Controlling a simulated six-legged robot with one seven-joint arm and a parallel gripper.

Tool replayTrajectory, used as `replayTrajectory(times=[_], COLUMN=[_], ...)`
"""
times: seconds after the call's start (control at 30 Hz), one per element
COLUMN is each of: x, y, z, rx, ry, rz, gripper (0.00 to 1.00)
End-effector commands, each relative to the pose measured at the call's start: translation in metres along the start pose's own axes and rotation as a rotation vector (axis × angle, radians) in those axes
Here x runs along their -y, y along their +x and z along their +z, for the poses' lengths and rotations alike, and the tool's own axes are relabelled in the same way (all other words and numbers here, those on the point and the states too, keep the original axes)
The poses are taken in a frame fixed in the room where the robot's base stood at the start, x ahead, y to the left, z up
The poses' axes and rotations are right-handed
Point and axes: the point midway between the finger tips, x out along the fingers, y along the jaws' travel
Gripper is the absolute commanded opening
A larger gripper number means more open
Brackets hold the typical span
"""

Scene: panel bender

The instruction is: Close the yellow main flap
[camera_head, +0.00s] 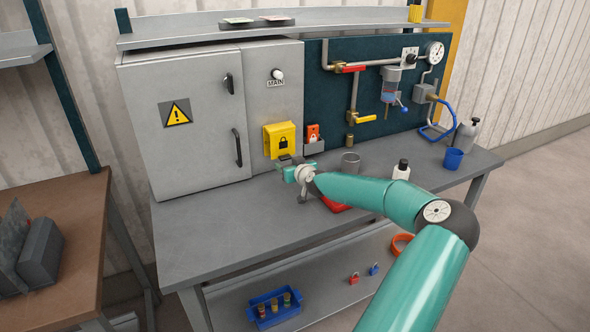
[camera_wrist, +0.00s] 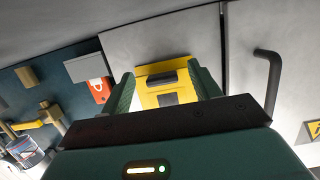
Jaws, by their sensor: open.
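The yellow main flap (camera_head: 280,140) is on the grey cabinet front, below a round knob labelled MAIN (camera_head: 277,76). It carries a black padlock sign and stands out from the panel. I cannot tell clearly how far it is swung. My gripper (camera_head: 289,163) is open and just below and in front of the flap, above the bench. In the wrist view, the yellow flap (camera_wrist: 168,82) shows between the two green fingers of my gripper (camera_wrist: 160,70). The fingers hide part of its edges. I cannot tell whether they touch it. Nothing is held.
A red padlock box (camera_head: 313,134) is right of the flap. The cabinet door has a black handle (camera_head: 237,148) to the left. A grey cup (camera_head: 350,163), a white bottle (camera_head: 401,170) and a red object (camera_head: 335,204) are on the bench (camera_head: 215,225). The bench's left front is clear.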

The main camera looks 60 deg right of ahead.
Motion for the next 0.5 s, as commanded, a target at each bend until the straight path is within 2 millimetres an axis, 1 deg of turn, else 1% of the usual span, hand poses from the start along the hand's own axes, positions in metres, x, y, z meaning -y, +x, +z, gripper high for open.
replayTrajectory(times=[0.17, 0.5], x=[-0.002, -0.002], y=[-0.025, -0.094], z=[-0.001, 0.001], rx=[0.0, 0.002], ry=[-0.002, 0.0], rz=[0.004, 0.003], gripper=[0.62, 0.62])
